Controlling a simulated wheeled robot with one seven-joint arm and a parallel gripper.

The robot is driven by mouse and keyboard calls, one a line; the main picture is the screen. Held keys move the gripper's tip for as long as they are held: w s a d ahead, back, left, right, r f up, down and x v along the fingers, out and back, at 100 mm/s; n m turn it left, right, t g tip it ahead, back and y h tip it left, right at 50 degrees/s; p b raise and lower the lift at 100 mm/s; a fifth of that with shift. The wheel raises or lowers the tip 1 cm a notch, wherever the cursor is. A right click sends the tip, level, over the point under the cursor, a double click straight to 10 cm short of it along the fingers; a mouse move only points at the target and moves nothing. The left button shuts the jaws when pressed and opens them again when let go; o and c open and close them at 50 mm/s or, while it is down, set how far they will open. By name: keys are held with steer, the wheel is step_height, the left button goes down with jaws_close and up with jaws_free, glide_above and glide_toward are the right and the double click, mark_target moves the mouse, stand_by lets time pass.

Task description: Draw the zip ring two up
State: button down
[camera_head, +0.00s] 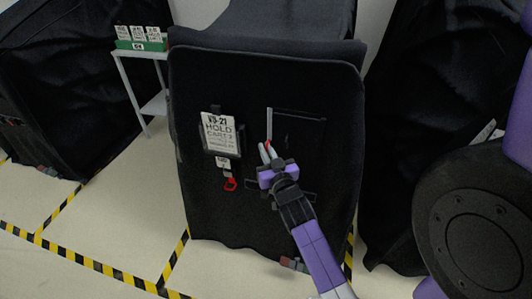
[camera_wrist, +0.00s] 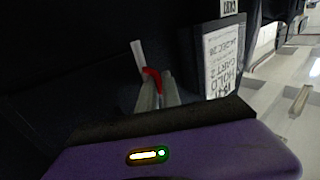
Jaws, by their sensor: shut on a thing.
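A black cover hangs over the cart (camera_head: 245,80) in the middle of the head view. On its front is a vertical grey zip strip (camera_head: 269,122), with a red zip ring (camera_head: 269,144) near its lower end. My gripper (camera_head: 267,152) is shut on this red ring. The wrist view shows the red ring (camera_wrist: 152,78) between my two grey fingertips (camera_wrist: 158,90), with the pale strip (camera_wrist: 138,55) just beyond. My fingers hide part of the ring. Any writing that numbers the ring is not readable.
A "HOLD CART 2" card (camera_head: 218,132) hangs left of the zip, with a second red ring (camera_head: 230,184) on a strap below it. A small table (camera_head: 152,105) with a green card box (camera_head: 140,45) stands at left. Dark covered shapes flank the cart.

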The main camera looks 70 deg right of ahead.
step_height(320, 180, up, 11)
steer(key=p, duration=0.5)
steer(key=shift+p, duration=0.4)
steer(key=c, duration=1.8)
jaws_free()
steer(key=b+v, duration=0.2)
steer(key=v, duration=0.5)
steer(key=shift+s+a, duration=0.25)
steer(key=shift+a, duration=0.1)
